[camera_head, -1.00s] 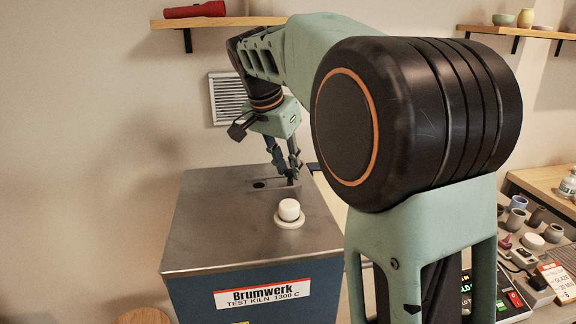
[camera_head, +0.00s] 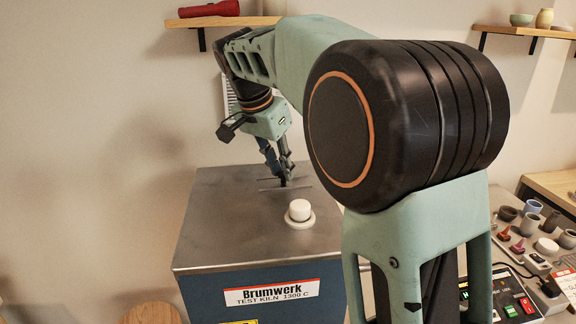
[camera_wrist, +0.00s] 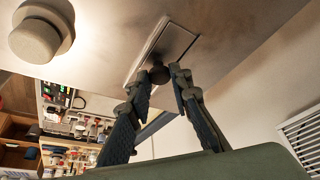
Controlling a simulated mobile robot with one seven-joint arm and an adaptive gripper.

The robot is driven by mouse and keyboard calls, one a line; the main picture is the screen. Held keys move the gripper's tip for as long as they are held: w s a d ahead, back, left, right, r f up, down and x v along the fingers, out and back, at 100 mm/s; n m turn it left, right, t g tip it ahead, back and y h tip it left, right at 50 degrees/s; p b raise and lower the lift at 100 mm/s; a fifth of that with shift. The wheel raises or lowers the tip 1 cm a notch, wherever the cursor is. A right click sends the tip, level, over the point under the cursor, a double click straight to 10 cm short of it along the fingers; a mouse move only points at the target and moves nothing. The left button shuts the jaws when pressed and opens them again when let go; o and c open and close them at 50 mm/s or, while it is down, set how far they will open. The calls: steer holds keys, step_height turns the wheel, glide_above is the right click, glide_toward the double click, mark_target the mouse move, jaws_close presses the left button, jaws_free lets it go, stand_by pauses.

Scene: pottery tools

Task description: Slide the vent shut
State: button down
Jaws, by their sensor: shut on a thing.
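The vent is a thin metal slide plate set in the top of the kiln (camera_head: 225,225). Its plate (camera_wrist: 172,42) shows in the wrist view with a small dark round knob (camera_wrist: 158,73) at its near end. My gripper (camera_head: 284,182) points down onto the vent. In the wrist view my gripper (camera_wrist: 160,76) has its two fingers on either side of the knob, shut on it. No dark vent hole shows in the head view; the fingers hide part of the slide.
A white round plug (camera_head: 300,210) stands on the kiln top, in front of the vent. A wall grille (camera_wrist: 304,138) is behind the kiln. A shelf with a red torch (camera_head: 209,9) is above. A cluttered bench (camera_head: 530,240) is at the right.

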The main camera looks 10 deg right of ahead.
steer(key=c, duration=1.7)
jaws_free()
steer(key=shift+a, duration=0.35)
steer(key=shift+c, duration=0.2)
steer(key=shift+d, duration=0.1)
steer(key=v, duration=1.2)
